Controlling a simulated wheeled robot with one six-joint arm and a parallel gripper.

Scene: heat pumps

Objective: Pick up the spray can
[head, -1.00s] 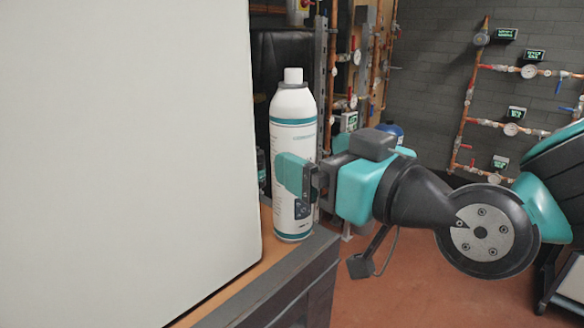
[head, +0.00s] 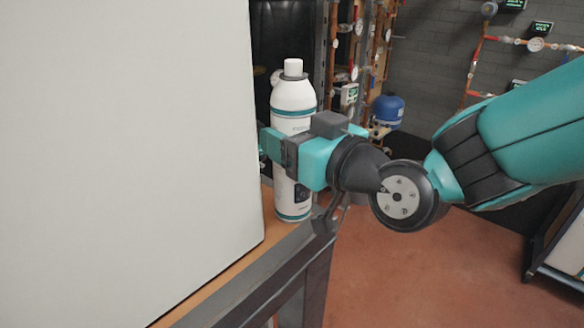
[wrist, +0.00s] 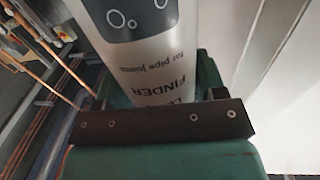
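The spray can (head: 293,96) is white with teal bands and a white cap. It stands upright on the bench's wooden top, close to the big pale panel. My gripper (head: 272,146) is level with the can's middle, and its teal finger and dark palm cover part of the can. In the wrist view the can (wrist: 150,60) rises close in front of the palm, with its printed label upside down. Green finger parts of my gripper (wrist: 165,80) show on both sides of it. Whether they press on the can is not clear.
A big pale panel (head: 130,150) fills the left, close to the fingertip. The can stands near the bench's dark front edge (head: 290,250). Behind are copper pipes with gauges (head: 536,44) and a blue tank (head: 388,109). Red floor (head: 420,275) lies open at the right.

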